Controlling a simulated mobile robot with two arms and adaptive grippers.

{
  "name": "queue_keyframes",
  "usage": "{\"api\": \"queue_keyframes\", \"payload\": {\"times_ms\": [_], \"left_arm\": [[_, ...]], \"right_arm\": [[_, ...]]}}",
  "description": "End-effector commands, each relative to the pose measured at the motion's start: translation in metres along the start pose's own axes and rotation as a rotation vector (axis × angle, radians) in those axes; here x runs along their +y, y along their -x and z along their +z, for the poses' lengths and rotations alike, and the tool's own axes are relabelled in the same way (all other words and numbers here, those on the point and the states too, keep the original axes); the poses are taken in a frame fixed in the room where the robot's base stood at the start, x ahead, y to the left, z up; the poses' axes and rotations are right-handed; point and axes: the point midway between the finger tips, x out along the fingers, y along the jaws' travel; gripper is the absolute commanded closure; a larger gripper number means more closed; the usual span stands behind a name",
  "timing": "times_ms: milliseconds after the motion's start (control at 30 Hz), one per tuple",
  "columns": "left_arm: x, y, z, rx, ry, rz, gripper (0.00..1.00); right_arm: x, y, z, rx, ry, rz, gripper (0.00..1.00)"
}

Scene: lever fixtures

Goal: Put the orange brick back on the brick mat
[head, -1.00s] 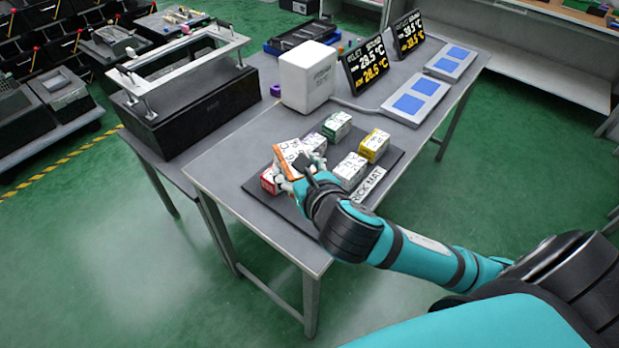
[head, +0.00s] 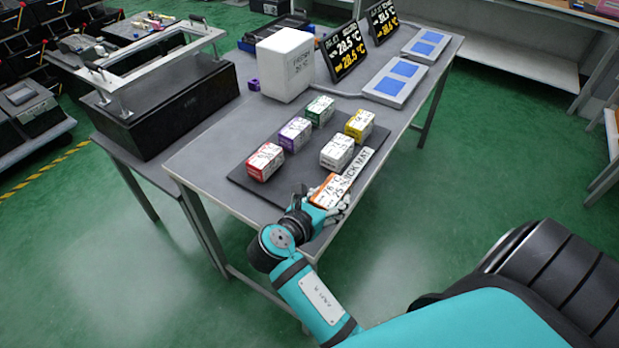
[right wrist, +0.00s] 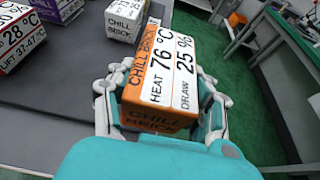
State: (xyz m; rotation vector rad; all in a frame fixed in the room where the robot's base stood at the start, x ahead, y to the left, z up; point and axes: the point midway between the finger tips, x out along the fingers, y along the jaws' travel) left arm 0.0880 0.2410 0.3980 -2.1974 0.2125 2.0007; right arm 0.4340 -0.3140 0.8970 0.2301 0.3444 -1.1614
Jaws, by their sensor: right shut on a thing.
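The orange brick (head: 325,188), with a white label reading 76 °C and 25 %, is between the fingers of my right gripper (head: 328,204). It fills the right wrist view's middle (right wrist: 160,75), with my fingers (right wrist: 160,105) closed on both sides. In the head view it overlaps the front corner of the dark brick mat (head: 296,168), beside the white mat label (head: 357,172); I cannot tell if it touches the mat. On the mat stand the red brick (head: 265,162), purple brick (head: 295,134), green brick (head: 320,111), yellow brick (head: 359,125) and white brick (head: 337,152). My left gripper is not in view.
A white box (head: 286,65), two temperature displays (head: 343,52) and pads with blue squares (head: 396,82) stand farther back on the grey table. A black fixture with a raised frame (head: 170,105) stands at the left. The table's near edge is close to my gripper.

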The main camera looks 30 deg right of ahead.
Motion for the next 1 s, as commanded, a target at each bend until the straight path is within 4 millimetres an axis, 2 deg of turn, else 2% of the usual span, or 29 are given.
{"api": "queue_keyframes", "payload": {"times_ms": [33, 200, 400, 533, 733, 1000], "left_arm": [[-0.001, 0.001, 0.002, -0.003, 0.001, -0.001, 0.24], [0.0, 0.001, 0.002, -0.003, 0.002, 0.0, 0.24], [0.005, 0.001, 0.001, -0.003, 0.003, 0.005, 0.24], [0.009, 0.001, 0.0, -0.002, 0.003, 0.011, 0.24], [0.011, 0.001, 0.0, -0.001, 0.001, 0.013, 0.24], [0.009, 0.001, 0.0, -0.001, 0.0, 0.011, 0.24]], "right_arm": [[0.014, -0.007, 0.004, -0.003, -0.002, 0.002, 0.93], [0.053, -0.028, 0.008, -0.003, -0.001, 0.003, 0.93], [0.08, -0.043, 0.01, -0.002, -0.001, 0.002, 0.93], [0.084, -0.048, 0.006, -0.001, 0.003, 0.002, 0.93], [0.084, -0.057, -0.019, 0.0, 0.004, 0.003, 0.93], [0.084, -0.059, -0.023, -0.001, 0.0, 0.004, 0.93]]}}
